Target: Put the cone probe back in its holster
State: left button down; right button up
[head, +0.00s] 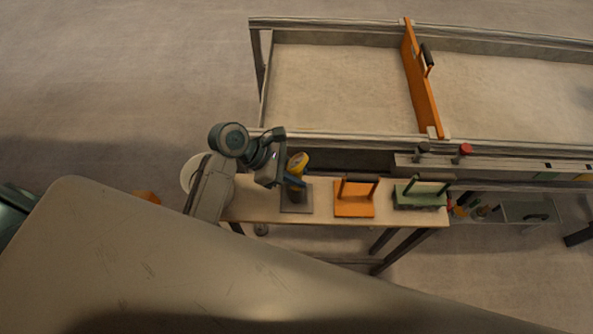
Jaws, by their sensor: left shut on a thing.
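The cone probe (299,161) shows its yellow top at my left gripper (291,181). The left gripper is shut on the probe above the left part of the narrow bench. The holster (297,204), a dark grey base with a short upright part, stands on the bench directly below the gripper. The gripper hides the probe's lower part, so I cannot tell whether its tip is inside the holster or above it. My right gripper is not in view.
Right of the holster on the bench (258,213) stand an orange handled tool (353,206) and a green handled tool (420,196). The sandbed (335,85) lies behind, with an orange divider board (420,80) across it. A red knob (465,149) sits on its front rail.

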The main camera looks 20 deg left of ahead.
pick_arm(q)
jog(key=c, duration=1.1)
grip_release()
jog(key=shift+c, duration=0.2)
jog(key=shift+a+r, duration=0.3)
jog(key=shift+a, duration=0.15)
jog(key=b+v, duration=0.1)
jog(key=v, duration=0.8)
jog(key=shift+a+r, duration=0.25)
jog(key=shift+r, duration=0.05)
jog(key=shift+s, duration=0.2)
